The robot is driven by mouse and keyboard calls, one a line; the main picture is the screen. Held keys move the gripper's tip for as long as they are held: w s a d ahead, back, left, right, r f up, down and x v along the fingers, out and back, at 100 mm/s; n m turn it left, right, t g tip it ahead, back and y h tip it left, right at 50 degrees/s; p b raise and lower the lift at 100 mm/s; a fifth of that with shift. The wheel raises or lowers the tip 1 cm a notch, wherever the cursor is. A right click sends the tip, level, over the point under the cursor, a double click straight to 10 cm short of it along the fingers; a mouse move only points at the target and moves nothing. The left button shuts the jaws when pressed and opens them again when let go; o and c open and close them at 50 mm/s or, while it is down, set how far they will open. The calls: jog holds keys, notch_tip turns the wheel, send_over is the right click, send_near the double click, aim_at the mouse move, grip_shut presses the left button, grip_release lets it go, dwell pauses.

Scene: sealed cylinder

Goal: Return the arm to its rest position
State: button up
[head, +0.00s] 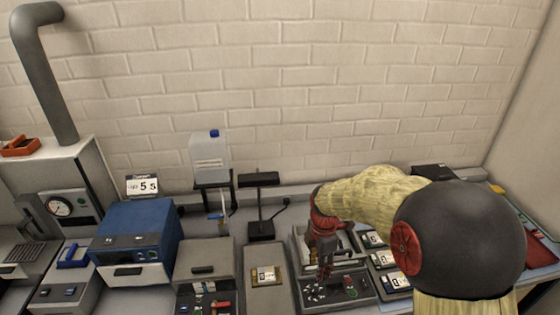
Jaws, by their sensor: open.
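My arm reaches in from the lower right in the head view, its forearm in a pale yellow cover with a dark round joint in front. My gripper (325,262) points down over a grey device (356,287) with a dark panel and a red button. The jaws are open. The fingertips are small and dark against the panel, so I cannot tell whether they touch it. No held object shows between them. Part of the bench on the right is hidden behind my arm.
A blue-topped machine (138,235), a grey box (203,262) and a flat unit with a label (266,278) stand left of my gripper. Behind are a black lamp-like stand (259,205) and a clear jug (209,155) on a stand. A red tray (540,247) lies far right.

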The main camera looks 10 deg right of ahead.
jog(key=s+r+m+t+b, duration=0.2)
jog(key=s+r+m+b, duration=0.3)
jog(key=s+m, duration=0.5)
jog(key=s+r+m+t+b, duration=0.3)
jog(key=s+r+m+b, duration=0.2)
jog(key=s+m, duration=0.5)
jog(key=shift+s+r+t, duration=0.3)
jog(key=shift+s+r, duration=0.15)
jog(key=shift+s, duration=0.65)
